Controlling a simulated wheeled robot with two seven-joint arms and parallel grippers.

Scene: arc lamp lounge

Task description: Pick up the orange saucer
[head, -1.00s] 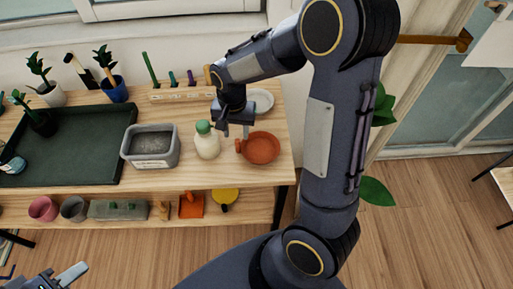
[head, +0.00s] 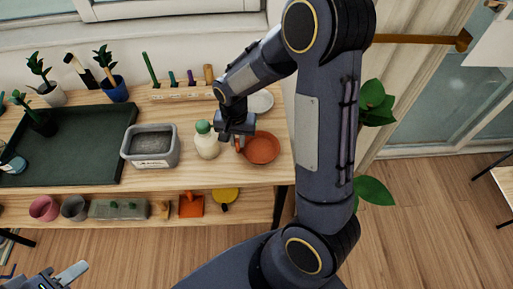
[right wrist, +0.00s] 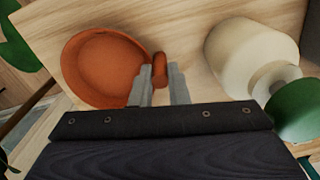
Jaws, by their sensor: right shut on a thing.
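The orange saucer (head: 263,148) is a round terracotta dish with a small knob-like handle on its rim, and it sits on the wooden shelf top. It also shows in the right wrist view (right wrist: 101,66), with its handle between my right fingers. My right gripper (head: 238,143) is shut on the saucer's handle at the saucer's left side; in the right wrist view its fingers (right wrist: 162,86) stand on both sides of the handle. My left gripper (head: 60,277) shows only partly at the lower left corner, far from the saucer.
A cream bottle with a green cap (head: 207,142) stands just left of my right gripper. A grey tub (head: 150,158) is further left, beside a dark green tray (head: 75,165). A pale plate (head: 262,101) lies behind the saucer. Pots and tools fill the lower shelf (head: 240,205).

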